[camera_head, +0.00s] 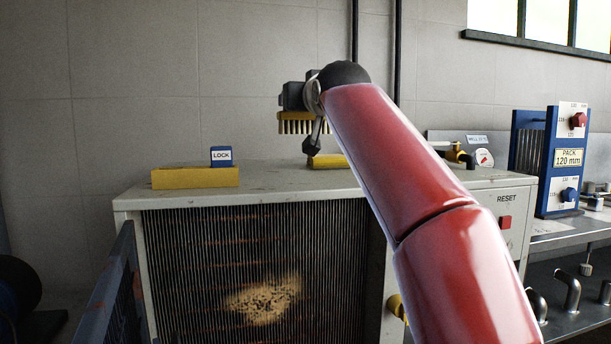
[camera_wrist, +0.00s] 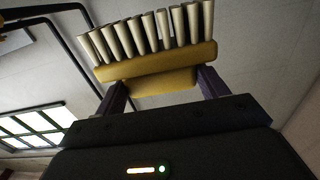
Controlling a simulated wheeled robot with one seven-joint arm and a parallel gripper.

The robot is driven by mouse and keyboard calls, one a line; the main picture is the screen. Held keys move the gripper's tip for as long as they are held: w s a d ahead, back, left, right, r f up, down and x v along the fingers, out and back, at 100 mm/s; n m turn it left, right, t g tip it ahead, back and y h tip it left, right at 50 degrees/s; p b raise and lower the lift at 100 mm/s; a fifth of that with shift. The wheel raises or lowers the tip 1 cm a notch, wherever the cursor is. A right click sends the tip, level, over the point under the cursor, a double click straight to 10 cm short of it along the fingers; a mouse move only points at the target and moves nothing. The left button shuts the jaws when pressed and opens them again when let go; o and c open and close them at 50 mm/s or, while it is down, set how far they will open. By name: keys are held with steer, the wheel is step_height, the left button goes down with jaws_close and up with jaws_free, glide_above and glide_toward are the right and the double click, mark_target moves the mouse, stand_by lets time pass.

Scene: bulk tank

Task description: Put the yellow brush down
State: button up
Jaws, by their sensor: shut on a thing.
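The yellow brush (camera_head: 297,116) is in my gripper (camera_head: 293,98), held above the top of the grey cabinet (camera_head: 262,178). Its pale bristles point down in the head view. In the wrist view the brush (camera_wrist: 155,65) shows close up, with its yellow body between the two fingers of my gripper (camera_wrist: 160,84). The gripper is shut on it. The brush is clear of the cabinet top, with a visible gap below. My red arm hides part of the cabinet's right side.
A yellow block (camera_head: 195,178) with a blue LOCK piece (camera_head: 221,157) stands on the cabinet's left top. Another yellow object (camera_head: 328,161) lies below the brush, partly behind my arm. The finned front (camera_head: 205,265) has a tan patch (camera_head: 262,299). A blue plate pack (camera_head: 551,160) stands right.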

step_height(320, 180, down, 10)
steer(key=shift+r+b, duration=0.25)
steer(key=shift+b, duration=1)
steer(key=o, duration=1)
steer(key=shift+f, duration=0.3)
steer(key=v, duration=0.2)
steer(key=b+v, duration=0.1)
steer(key=v, duration=0.2)
steer(key=b+v, duration=0.1)
steer(key=v, duration=0.2)
steer(key=shift+w+d+r, duration=0.15)
steer(key=shift+d+r, duration=0.05)
steer(key=shift+d, duration=0.05)
